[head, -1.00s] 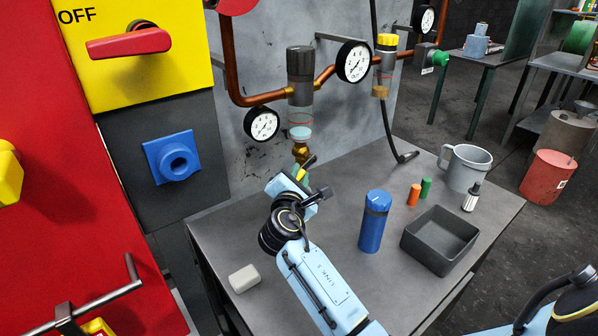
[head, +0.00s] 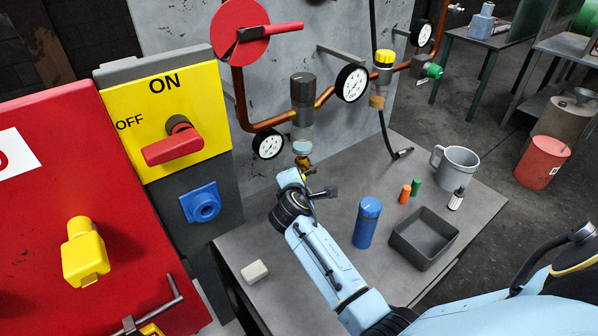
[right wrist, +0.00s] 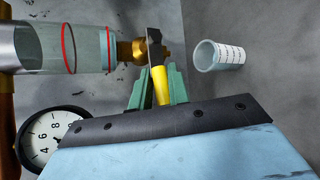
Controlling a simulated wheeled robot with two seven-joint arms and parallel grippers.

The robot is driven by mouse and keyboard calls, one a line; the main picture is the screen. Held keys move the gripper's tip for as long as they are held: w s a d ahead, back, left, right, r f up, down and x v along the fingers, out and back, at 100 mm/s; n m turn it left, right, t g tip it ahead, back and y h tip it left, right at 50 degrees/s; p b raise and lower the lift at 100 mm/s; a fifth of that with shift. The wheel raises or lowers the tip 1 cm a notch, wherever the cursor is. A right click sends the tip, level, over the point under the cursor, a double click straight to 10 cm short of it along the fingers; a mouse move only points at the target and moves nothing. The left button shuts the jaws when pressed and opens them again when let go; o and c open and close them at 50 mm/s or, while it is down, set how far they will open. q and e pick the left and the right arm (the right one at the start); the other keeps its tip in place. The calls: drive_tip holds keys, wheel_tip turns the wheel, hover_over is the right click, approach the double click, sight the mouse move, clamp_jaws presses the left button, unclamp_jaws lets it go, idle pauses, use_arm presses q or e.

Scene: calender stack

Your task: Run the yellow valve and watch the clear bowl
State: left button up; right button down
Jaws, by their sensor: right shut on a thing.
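The clear bowl (head: 302,132) hangs under a dark-topped unit on the copper pipe. In the right wrist view the bowl (right wrist: 88,48) is see-through with two red rings and a pale blue section near its brass fitting. I cannot tell whether that section is liquid. The yellow valve (right wrist: 160,87) is a small lever by the brass fitting. My right gripper (right wrist: 157,76) is shut on it, a green fingertip on each side. In the head view my right gripper (head: 304,173) hides most of the valve. My left gripper is not in view.
A white graduated cup (right wrist: 219,55) is beyond the fingertips in the wrist view. On the table (head: 300,285) stand a blue canister (head: 366,225), a grey tray (head: 405,258), a grey mug (head: 455,170) and small bottles. A red-handled switch (head: 173,148) is at left.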

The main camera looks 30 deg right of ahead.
drive_tip(key=shift+s+f, duration=0.1)
drive_tip(key=shift+f, duration=0.05)
idle(0.4)
drive_tip(key=c, duration=1.4)
unclamp_jaws()
drive_tip(key=shift+r, duration=0.2)
drive_tip(key=p+v, duration=0.1)
drive_tip(key=v, duration=1.2)
drive_tip(key=shift+s, duration=0.1)
